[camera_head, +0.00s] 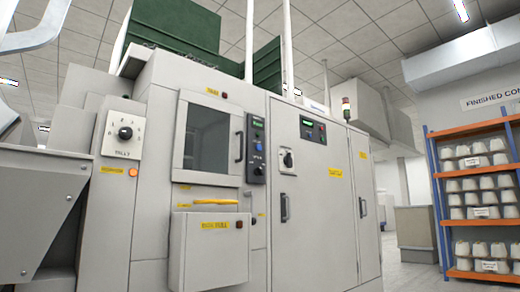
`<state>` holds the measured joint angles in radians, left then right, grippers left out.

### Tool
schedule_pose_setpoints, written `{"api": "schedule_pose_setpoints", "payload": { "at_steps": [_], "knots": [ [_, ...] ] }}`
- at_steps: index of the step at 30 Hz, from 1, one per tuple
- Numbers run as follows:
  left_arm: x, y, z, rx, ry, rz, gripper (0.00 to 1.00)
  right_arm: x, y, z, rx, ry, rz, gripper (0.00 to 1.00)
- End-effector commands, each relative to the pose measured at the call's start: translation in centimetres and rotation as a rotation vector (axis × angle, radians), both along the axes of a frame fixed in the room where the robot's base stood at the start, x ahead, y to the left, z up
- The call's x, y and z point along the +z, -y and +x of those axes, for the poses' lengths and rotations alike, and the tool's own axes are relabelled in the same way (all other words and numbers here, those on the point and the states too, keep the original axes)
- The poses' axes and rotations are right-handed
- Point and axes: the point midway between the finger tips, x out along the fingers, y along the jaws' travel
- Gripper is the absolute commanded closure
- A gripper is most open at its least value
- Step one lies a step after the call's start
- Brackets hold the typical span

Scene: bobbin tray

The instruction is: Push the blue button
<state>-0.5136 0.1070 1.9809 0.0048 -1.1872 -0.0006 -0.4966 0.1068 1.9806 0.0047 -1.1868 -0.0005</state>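A narrow dark control panel (256,147) is mounted upright on the front of a large light-grey machine, just right of its windowed door. It has a small green display at its top and small bluish controls below it. They are too small to tell which one is the blue button. Neither of my grippers can be made out in the head view.
The windowed door (207,141) has a dark handle. A dial plate (124,133) is at left. A cabinet door (311,200) and an orange-and-blue rack (435,200) with white cones are at right.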

Motion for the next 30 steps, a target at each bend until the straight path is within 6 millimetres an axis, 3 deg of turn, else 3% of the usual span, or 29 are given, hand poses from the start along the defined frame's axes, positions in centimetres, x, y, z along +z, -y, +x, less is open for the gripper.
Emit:
{"api": "schedule_pose_setpoints", "payload": {
  "at_steps": [14, 30],
  "knots": [
    [0.2, 0.0, 1.0, 0.0, 0.016, 0.0, 0.0, -0.2, 0.0, -1.1, 0.0, -0.017, 0.0, 1.0],
    [0.1, 0.0, 0.3, 0.0, 0.006, 0.0, 0.0, 0.0, 0.0, 0.0, 0.0, -0.001, 0.0, 1.0]
  ]
}}
